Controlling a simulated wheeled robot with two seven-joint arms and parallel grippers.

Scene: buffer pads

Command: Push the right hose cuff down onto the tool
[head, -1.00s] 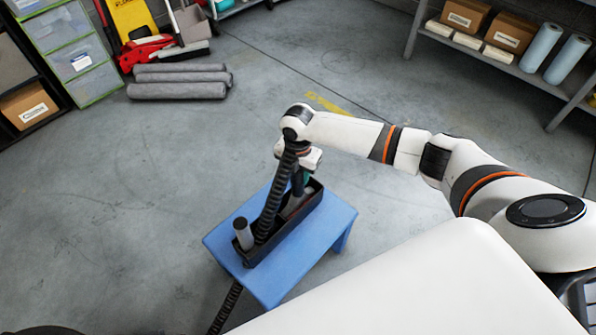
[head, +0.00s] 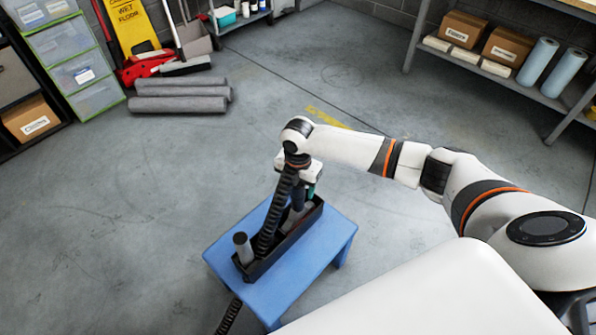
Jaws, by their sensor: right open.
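A black ribbed hose (head: 278,207) rises from a long black tray (head: 259,267) on a blue stool (head: 315,262). Its upper end reaches up beside my right wrist. My right gripper (head: 299,184) hangs over the tray's far end, partly hidden by the hose and my wrist. It is open. The tool and the hose cuff are small and crowded below my right gripper, so I cannot tell whether they touch. A dark and teal part (head: 309,189) shows just under my right gripper. My left gripper is not in view.
A grey cylinder (head: 242,246) stands at the tray's near end. More hose (head: 229,317) lies below the stool's left edge. Grey rolls (head: 180,95) lie on the floor at the back left. A shelf (head: 487,66) stands at the back right. The floor around the stool is clear.

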